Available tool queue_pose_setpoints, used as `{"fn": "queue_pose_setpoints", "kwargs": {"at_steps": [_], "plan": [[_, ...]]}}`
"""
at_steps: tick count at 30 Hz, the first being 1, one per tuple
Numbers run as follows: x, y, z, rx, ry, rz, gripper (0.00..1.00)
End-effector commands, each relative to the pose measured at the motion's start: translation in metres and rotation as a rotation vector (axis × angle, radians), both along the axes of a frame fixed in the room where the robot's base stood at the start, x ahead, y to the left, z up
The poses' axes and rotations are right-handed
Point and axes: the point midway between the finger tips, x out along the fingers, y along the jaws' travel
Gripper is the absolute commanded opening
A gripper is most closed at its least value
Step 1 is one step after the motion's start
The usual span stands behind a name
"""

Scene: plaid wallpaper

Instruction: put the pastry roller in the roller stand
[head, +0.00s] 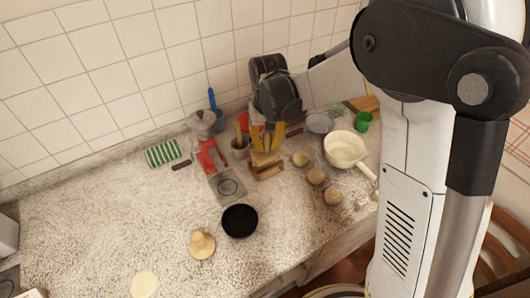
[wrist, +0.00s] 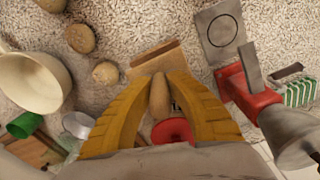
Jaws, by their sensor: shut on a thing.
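My gripper (head: 267,142) points down at the back of the counter, its yellow fingers just above the wooden roller stand (head: 267,172). In the wrist view my gripper (wrist: 162,82) is shut on a brown wooden piece with a rounded end, which looks like the pastry roller (wrist: 160,97). The fingers hide much of the roller. The stand (wrist: 154,59) lies just beyond the fingertips in the wrist view, partly covered by them. I cannot tell whether the roller touches the stand.
A red-based grinder (head: 208,155) and grey scale plate (head: 228,187) stand left of the stand; a utensil pot (head: 240,149) is close by. Potatoes (head: 316,176) and a cream pan (head: 345,149) are to the right. A black bowl (head: 240,221) sits in front.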

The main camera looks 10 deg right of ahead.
Motion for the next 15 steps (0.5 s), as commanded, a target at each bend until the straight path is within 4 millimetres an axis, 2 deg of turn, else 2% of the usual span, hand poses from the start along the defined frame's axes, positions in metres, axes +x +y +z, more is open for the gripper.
{"fn": "queue_pose_setpoints", "kwargs": {"at_steps": [5, 11, 15], "plan": [[0.004, 0.002, -0.011, 0.000, 0.000, 0.000, 0.00], [0.004, 0.002, -0.041, 0.000, 0.000, 0.000, 0.00], [0.003, 0.002, -0.042, 0.000, 0.000, 0.000, 0.00]]}}
